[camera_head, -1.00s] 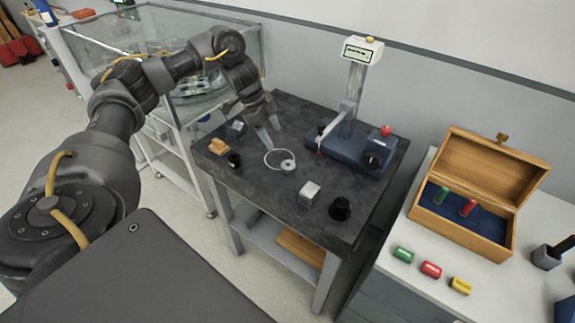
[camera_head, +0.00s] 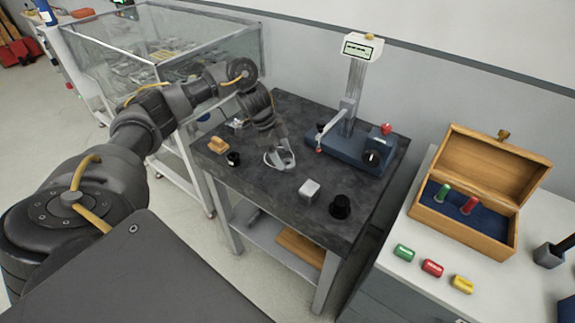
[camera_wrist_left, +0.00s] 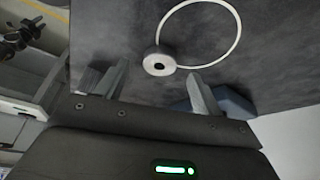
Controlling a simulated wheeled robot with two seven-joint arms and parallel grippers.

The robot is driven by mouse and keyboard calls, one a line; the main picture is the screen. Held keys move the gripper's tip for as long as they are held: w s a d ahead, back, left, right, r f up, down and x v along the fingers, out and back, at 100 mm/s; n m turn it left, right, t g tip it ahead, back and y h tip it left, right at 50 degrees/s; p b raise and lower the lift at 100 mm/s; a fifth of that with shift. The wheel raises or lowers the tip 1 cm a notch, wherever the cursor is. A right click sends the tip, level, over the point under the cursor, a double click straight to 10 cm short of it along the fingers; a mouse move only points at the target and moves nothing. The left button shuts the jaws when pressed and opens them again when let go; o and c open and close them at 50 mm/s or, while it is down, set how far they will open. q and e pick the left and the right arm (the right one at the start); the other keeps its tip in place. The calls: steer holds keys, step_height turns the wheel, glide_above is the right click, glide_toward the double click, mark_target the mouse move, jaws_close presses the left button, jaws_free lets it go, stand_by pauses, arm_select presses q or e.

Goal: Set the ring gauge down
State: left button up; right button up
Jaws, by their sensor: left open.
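The ring gauge is a small grey metal ring with a dark hole (camera_wrist_left: 158,64). It appears to rest on the dark table top (camera_head: 250,185), at the edge of a thin white circle (camera_wrist_left: 238,35). In the wrist view it shows between and just beyond my fingertips. My left gripper (camera_head: 280,158) is open, low over the table, with its fingers to either side of the gauge in the picture. I cannot tell whether a finger touches it. In the head view the fingers partly cover the gauge and the circle. My right gripper is not in view.
A measuring stand with a blue base (camera_head: 341,150) is right of the gripper. A silver block (camera_head: 309,191) and black knob (camera_head: 340,207) stand nearer. An open wooden box (camera_head: 467,229) is on the right bench.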

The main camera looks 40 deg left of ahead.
arm_select(q)
steer(key=shift+x, duration=1.35)
steer(key=c, duration=1.3)
steer(key=shift+r, duration=0.1)
steer(key=shift+r, duration=0.55)
steer(key=s+d+r, duration=0.8)
steer(key=s+r, duration=0.3)
steer(key=r, duration=0.1)
steer(key=d+f, duration=0.1)
steer(key=d, duration=0.2)
steer(key=d+n, duration=0.1)
steer(key=d, duration=0.2)
steer(key=d+f+n+t, duration=0.1)
steer(key=d, duration=0.2)
steer(key=shift+w+d+f, duration=0.1)
steer(key=shift+w+f, duration=0.2)
steer(key=shift+w, duration=0.1)
